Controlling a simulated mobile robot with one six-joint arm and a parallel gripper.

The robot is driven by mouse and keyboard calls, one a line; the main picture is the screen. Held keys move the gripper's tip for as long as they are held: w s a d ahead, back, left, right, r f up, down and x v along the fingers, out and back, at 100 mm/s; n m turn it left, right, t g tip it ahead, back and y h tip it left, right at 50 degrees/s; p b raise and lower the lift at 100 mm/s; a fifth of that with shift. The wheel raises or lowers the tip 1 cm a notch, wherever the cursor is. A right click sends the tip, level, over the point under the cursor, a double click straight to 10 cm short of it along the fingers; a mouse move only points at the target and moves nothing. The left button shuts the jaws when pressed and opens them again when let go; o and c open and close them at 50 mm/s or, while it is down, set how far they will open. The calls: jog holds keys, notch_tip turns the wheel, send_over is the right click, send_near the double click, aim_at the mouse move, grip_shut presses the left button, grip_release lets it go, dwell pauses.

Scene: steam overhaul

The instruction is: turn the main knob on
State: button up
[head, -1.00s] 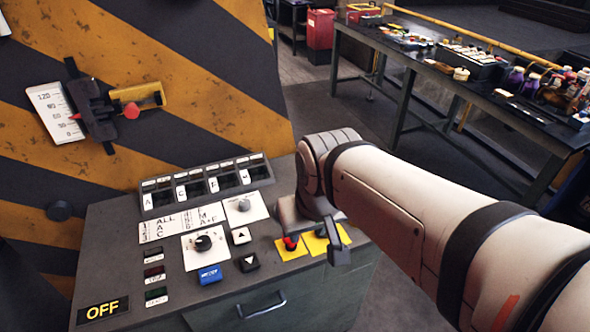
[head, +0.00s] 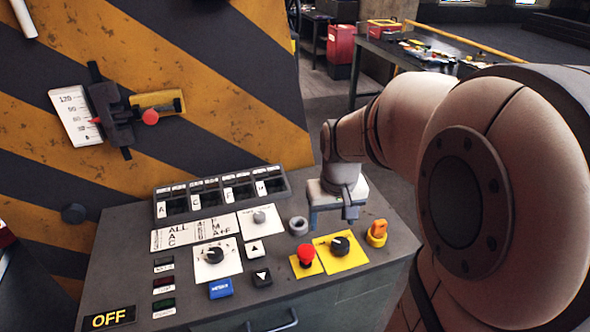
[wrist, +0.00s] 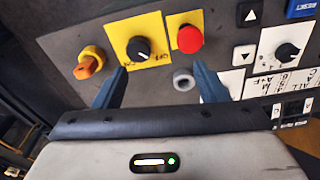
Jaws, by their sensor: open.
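The main knob appears to be the black rotary knob (head: 340,245) on a yellow plate on the control panel. It also shows in the wrist view (wrist: 138,47), with small lettering on its plate that I cannot read surely. My gripper (head: 332,218) is above the panel, behind the knob in the head view. In the wrist view its two blue fingers (wrist: 160,68) are spread and empty. The knob lies beyond the left fingertip, apart from it.
A red button (head: 306,254) stands left of the knob, an orange-yellow switch (head: 377,232) right of it. A grey ring-shaped part (head: 298,226) is close to my gripper. A black knob on a white plate (head: 215,255) is further left. A striped wall (head: 200,110) rises behind.

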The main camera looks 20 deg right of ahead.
jog(key=g, duration=0.1)
send_over(341, 243)
jog(key=shift+m, duration=0.3)
notch_tip(341, 243, down, 6)
jog(key=shift+s+r+b, duration=0.1)
jog(key=shift+s+b, duration=0.05)
jog(key=shift+b, duration=0.2)
notch_tip(341, 243, down, 8)
jog(key=shift+r+p, duration=0.1)
jog(key=shift+p, duration=0.2)
jog(key=c, duration=1)
